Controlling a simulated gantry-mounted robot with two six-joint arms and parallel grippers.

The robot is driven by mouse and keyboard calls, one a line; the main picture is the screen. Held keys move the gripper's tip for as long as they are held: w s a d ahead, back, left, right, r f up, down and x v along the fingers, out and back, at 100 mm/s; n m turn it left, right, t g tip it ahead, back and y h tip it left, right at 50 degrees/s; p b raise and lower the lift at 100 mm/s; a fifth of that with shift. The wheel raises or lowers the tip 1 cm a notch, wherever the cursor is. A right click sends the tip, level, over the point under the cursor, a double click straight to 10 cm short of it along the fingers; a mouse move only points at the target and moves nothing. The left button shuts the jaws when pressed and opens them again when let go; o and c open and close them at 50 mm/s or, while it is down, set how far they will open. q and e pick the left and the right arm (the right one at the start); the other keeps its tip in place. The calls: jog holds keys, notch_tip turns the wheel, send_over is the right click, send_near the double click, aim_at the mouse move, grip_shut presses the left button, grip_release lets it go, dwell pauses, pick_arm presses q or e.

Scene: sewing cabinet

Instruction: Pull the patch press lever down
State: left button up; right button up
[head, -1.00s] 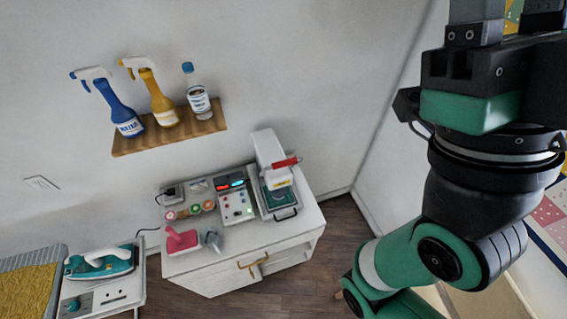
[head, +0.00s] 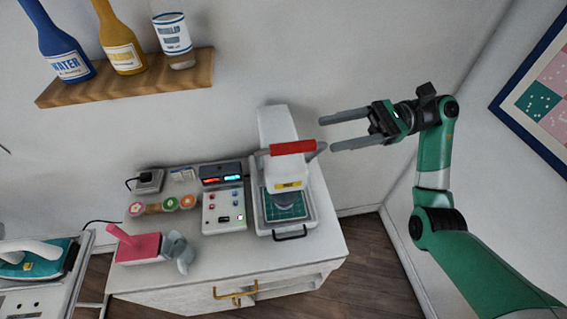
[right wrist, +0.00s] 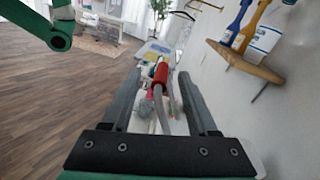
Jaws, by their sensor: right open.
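The patch press (head: 278,125) is white and stands at the right end of the white cabinet. Its lever has a red handle (head: 293,147), which is raised at the front of the press head. A green pad (head: 283,206) lies on the press base below. My right gripper (head: 328,133) is open and empty, just right of the red handle, with its fingers pointing left toward it. In the right wrist view the red handle (right wrist: 160,74) appears between the two fingers, beyond or near their tips. My left gripper is not in view.
A control box (head: 223,205) with lit displays stands left of the press. A wooden shelf (head: 130,85) with bottles hangs above. A framed picture (head: 540,110) is on the right wall.

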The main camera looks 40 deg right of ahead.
jog(key=shift+m+t+h, duration=0.4)
jog(key=shift+m+t, duration=0.2)
jog(key=shift+t, duration=0.2)
jog(key=s+d+f, duration=0.1)
jog(key=s+d+f+b, duration=0.1)
jog(key=d+f, duration=0.1)
jog(key=shift+f, duration=0.25)
jog(key=shift+r, duration=0.15)
jog(key=shift+w+r, duration=0.1)
jog(key=shift+r, duration=0.05)
jog(key=shift+w+a, duration=0.15)
jog(key=shift+a, duration=0.1)
send_near(271, 150)
jog(key=x, duration=0.3)
jog(key=f+x, duration=0.1)
jog(key=x, duration=0.1)
jog(key=shift+w+d, duration=0.1)
jog(key=shift+w, duration=0.25)
grip_shut()
